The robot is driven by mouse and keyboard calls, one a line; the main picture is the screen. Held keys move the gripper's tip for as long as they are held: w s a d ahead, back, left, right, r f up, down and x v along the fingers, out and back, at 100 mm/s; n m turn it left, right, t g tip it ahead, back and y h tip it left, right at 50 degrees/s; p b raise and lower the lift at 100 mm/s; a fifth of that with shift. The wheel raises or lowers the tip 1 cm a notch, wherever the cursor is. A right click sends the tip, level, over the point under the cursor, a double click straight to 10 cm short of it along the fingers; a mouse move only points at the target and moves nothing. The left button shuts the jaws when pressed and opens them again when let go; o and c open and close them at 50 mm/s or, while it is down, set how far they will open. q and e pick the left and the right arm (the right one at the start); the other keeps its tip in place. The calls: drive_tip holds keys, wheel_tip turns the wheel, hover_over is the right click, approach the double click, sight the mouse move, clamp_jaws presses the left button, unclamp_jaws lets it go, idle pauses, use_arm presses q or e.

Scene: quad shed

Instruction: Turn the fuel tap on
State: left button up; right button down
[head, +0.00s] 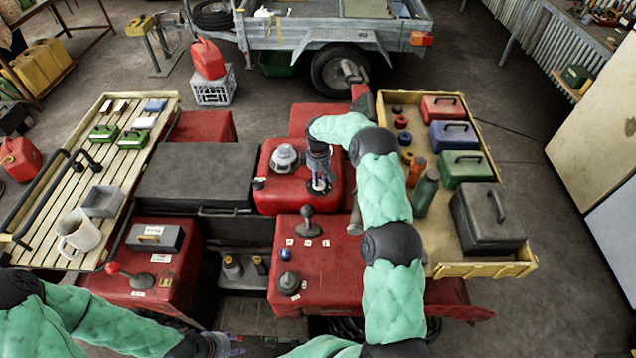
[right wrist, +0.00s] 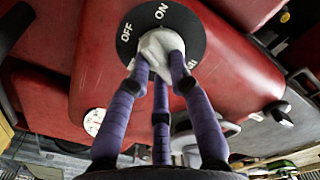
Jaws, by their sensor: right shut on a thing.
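The fuel tap's pale grey handle (right wrist: 158,42) sits on a round black plate (right wrist: 190,30) on a red body. The plate reads OFF at left and ON at top; a third label at right is partly covered. My right gripper (head: 320,180) reaches down onto the red tank (head: 275,195); in the right wrist view its purple fingers (right wrist: 160,65) are closed around the handle. The fingers hide part of the handle, so its exact pointing is unclear. My left gripper (head: 228,345) is low in the head view, away from the tap, and its opening is unclear.
A grey filler cap (head: 285,158) stands on the tank left of my right gripper. A black-knobbed lever (head: 307,222) rises in front. A yellow tray (head: 470,268) with boxes and a green flask (head: 425,193) lies right. A slatted rack (head: 105,165) with a mug (head: 78,235) lies left.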

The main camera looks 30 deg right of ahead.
drive_tip(key=m+b, duration=0.2)
drive_tip(key=m, duration=0.1)
drive_tip(key=shift+d+f+m, duration=0.1)
drive_tip(key=shift+f+m, duration=0.05)
drive_tip(key=shift+m, duration=0.15)
drive_tip(key=shift+s+m+b, duration=0.1)
drive_tip(key=shift+m+b, duration=0.7)
drive_tip(key=shift+m, duration=0.6)
drive_tip(key=c, duration=1.1)
unclamp_jaws()
drive_tip(key=shift+r, duration=0.2)
wheel_tip(320, 180, up, 12)
drive_tip(key=shift+f, duration=0.1)
